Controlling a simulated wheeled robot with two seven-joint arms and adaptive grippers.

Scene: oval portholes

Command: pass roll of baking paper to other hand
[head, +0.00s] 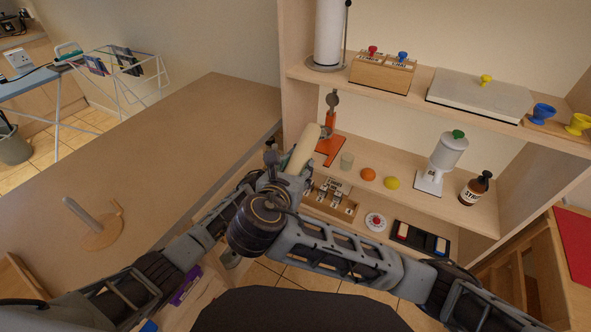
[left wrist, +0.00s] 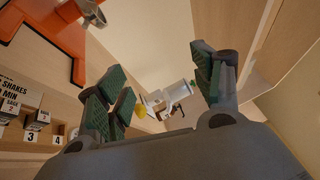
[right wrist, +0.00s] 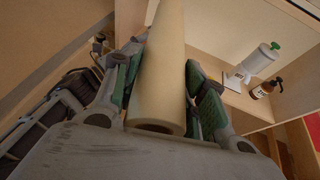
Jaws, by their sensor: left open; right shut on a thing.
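The roll of baking paper (head: 302,148), a pale cream cylinder, is held tilted in front of the shelf unit. In the right wrist view the roll (right wrist: 165,65) stands between the green pads of my right gripper (right wrist: 162,92), its near end facing the camera. In the head view my right gripper (head: 291,174) is shut on the roll's lower part, with the upper part sticking out. My left gripper (head: 271,160) is just left of the roll, partly hidden among the arm links. The left wrist view shows my left gripper (left wrist: 160,88) open and empty; no roll shows there.
Shelves behind hold an orange stand (head: 330,146), an orange fruit (head: 368,174), a white dispenser (head: 441,162) and a brown bottle (head: 474,188). A wooden counter (head: 160,150) on the left carries a round peg holder (head: 101,231). Most of that counter is bare.

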